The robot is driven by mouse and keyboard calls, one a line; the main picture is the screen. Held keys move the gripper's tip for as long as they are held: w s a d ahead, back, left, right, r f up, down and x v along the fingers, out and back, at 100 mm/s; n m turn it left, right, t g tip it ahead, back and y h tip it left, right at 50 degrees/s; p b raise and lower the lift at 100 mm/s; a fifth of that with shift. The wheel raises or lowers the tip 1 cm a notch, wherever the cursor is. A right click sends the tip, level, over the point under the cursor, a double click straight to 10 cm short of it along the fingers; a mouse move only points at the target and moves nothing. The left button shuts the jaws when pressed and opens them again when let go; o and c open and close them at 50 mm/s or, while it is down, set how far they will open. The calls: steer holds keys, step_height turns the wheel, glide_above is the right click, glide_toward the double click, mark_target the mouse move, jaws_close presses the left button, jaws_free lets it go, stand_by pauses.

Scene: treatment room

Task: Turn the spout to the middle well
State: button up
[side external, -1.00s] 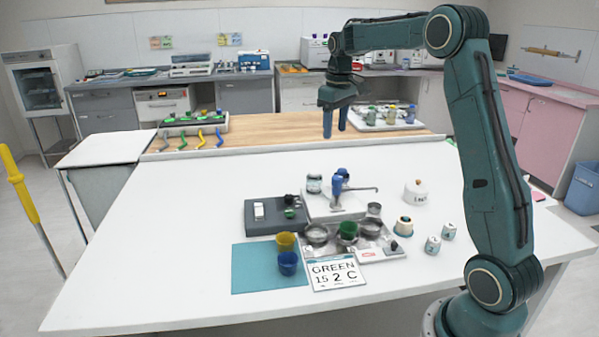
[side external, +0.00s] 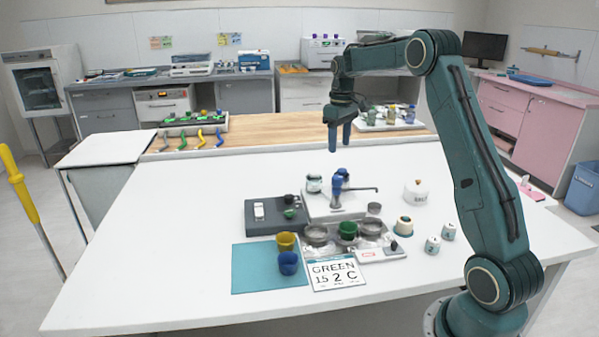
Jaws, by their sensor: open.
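The spout (side external: 362,189) is a thin metal arm reaching right from a blue tap body (side external: 338,187) on a white base (side external: 318,207). The wells sit in a metal tray in front of the tap: a left well (side external: 316,234), a middle well holding a green cup (side external: 348,230), and a right well (side external: 372,228). My gripper (side external: 340,145) is open, fingers down, above and behind the tap, apart from it and empty.
A dark switch box (side external: 262,217), a white lidded pot (side external: 416,191) and small jars (side external: 433,244) stand around. The table's left side is clear.

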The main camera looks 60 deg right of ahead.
mark_target(337, 177)
step_height(337, 177, down, 11)
steer(key=shift+f, duration=0.2)
stand_by(0.4)
jaws_close()
